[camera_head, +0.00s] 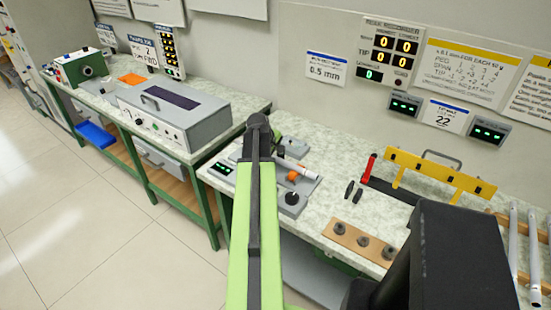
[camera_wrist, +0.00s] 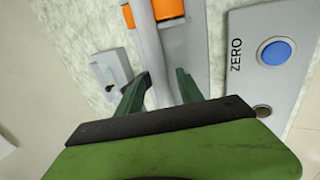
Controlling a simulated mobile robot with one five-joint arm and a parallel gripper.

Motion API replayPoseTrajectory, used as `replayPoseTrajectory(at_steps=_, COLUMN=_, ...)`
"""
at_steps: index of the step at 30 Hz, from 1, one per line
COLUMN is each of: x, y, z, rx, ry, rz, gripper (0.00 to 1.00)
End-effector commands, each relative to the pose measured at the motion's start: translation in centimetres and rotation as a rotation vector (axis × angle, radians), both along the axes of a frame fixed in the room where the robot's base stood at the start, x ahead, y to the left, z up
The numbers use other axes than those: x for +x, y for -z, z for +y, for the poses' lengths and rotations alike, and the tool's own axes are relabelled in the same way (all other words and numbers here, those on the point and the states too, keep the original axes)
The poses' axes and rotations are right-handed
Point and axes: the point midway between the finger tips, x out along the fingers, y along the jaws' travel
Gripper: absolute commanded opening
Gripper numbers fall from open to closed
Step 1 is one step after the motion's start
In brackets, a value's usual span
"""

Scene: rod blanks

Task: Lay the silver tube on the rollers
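The silver tube (camera_head: 298,169) lies lengthwise over the grey roller stand on the bench, and its pale shaft shows in the wrist view (camera_wrist: 149,50). Orange rollers (camera_head: 293,176) sit under it; in the wrist view, orange (camera_wrist: 168,9) shows on both sides of the tube. I cannot tell whether the tube touches the rollers. My gripper (camera_wrist: 163,80) has its two dark green fingers on either side of the tube, with little or no gap. In the head view my green arm hides the fingers and the tube's near end.
A grey panel with a blue ZERO button (camera_wrist: 275,53) is beside the stand. A board with dark round pieces (camera_head: 361,241), a yellow rack (camera_head: 438,174) and a red-handled tool (camera_head: 369,167) are to the right. More tubes (camera_head: 533,250) lie far right. A grey machine (camera_head: 172,115) stands left.

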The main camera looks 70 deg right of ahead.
Motion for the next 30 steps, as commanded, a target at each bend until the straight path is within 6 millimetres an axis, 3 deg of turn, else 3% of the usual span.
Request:
replayPoseTrajectory(at_steps=11, x=0.0, y=-0.8, z=0.1, rx=0.000, ry=0.000, rz=0.000, gripper=0.43)
replayPoseTrajectory(at_steps=17, x=0.2, y=-3.9, z=1.3, rx=0.000, ry=-0.001, rz=0.000, gripper=0.43)
replayPoseTrajectory(at_steps=24, x=0.8, y=-9.3, z=3.8, rx=0.001, ry=0.000, rz=0.000, gripper=0.43)
replayPoseTrajectory(at_steps=30, x=1.2, y=-11.4, z=5.0, rx=0.001, ry=0.000, rz=0.000, gripper=0.43)
